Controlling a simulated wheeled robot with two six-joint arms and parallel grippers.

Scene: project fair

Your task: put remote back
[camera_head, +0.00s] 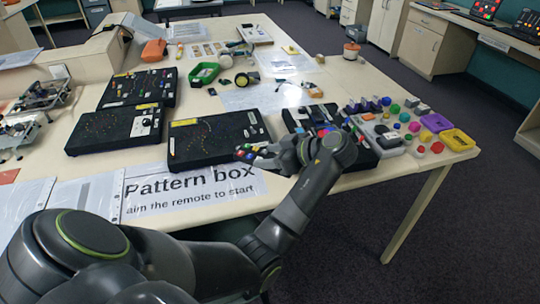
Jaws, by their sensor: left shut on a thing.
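My left gripper (268,155) reaches over the front of the table and is shut on a small dark remote (247,152) with coloured buttons. The remote sticks out to the left of the fingers, just in front of the black pattern box (200,154); I cannot tell whether it touches anything below. A white sign (190,192) reading "Pattern box, aim the remote to start" lies at the table's front edge. My right gripper is not in view.
More black boxes (113,129) stand to the left and another (302,112) lies behind my gripper. Coloured balls and yellow (457,139) and purple trays crowd the right end of the table (352,181). A green tray (204,74) sits farther back.

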